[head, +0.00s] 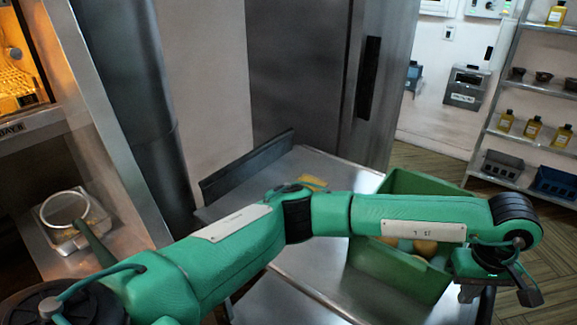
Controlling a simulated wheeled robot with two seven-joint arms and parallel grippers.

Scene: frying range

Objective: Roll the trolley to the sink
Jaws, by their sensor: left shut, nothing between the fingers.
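My left arm reaches across the trolley and crate. My left gripper (497,290) is shut and empty, just right of the crate, pointing down. I cannot tell whether it touches the trolley. My right gripper and the sink are not in view.
The steel cabinet (300,75) with a dark handle blocks the far side. A counter with a round-rimmed pan or strainer (65,210) is at left. A shelf rack (505,85) with yellow bottles and bins stands at right. Wooden floor (425,160) is clear between cabinet and rack.

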